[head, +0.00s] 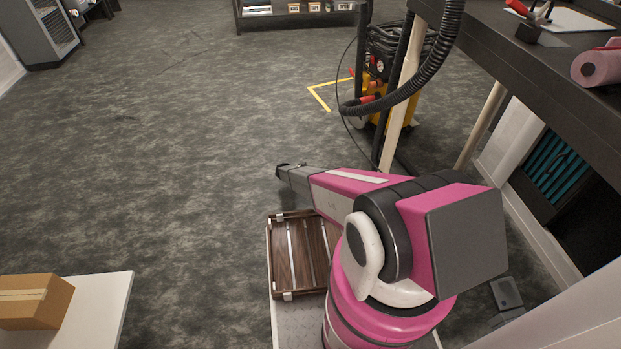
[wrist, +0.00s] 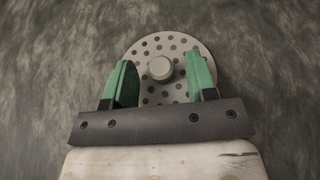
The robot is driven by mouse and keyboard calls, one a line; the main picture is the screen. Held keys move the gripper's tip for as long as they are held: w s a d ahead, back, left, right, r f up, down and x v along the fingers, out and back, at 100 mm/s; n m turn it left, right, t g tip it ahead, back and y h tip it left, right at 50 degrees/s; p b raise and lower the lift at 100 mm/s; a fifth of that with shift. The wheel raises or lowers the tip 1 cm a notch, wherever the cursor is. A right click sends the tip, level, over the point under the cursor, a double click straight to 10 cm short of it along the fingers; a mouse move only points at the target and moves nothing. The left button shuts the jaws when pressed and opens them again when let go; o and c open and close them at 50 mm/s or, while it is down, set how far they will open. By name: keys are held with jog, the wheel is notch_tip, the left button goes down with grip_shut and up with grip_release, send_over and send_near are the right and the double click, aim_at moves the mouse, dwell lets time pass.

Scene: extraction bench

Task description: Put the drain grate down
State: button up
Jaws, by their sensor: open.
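The drain grate (wrist: 188,43) is a round pale disc with many small holes and a raised knob (wrist: 160,68) at its middle. In the wrist view it shows beyond my fingers, with the grey floor around it. My gripper (wrist: 160,80) has two green fingers, spread apart on either side of the knob, with visible gaps between them and it. Part of the grate is hidden behind the fingers and the gripper's dark bar. In the head view my pink arm reaches out over the floor, and I cannot make out the grate there.
A wooden slatted crate (head: 272,255) stands beside my arm. A yellow and black vacuum machine (head: 376,88) with a hose is under the dark bench (head: 540,75). A cardboard box (head: 36,300) sits on a white table (head: 105,300) at lower left. The floor (head: 170,140) is widely clear.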

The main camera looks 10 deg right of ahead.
jog(key=v, duration=1.1)
jog(key=shift+a+r, duration=0.1)
jog(key=shift+a, duration=0.2)
jog(key=s+d+r+m+g+y, duration=0.1)
jog(key=s+d+r+m+y, duration=0.15)
jog(key=s+r, duration=0.45)
jog(key=s+d+r+m+y, duration=0.2)
jog(key=s+d+r+m, duration=0.15)
jog(key=r, duration=0.65)
jog(key=s+d+r+m+g+y, duration=0.1)
jog(key=s+d+r+m+y, duration=0.2)
jog(key=s+r, duration=0.45)
jog(key=s+d+r+m+t+y, duration=0.1)
jog(key=s+r+m+y, duration=0.2)
jog(key=s+r, duration=0.6)
jog(key=s+d+r+m+t+y, duration=0.1)
jog(key=s+d+r+m+y, duration=0.1)
jog(key=s+r+m, duration=0.4)
jog(key=s+r+y, duration=0.1)
jog(key=s+r, duration=0.3)
jog(key=r, duration=0.5)
jog(key=shift+s+d+r, duration=0.15)
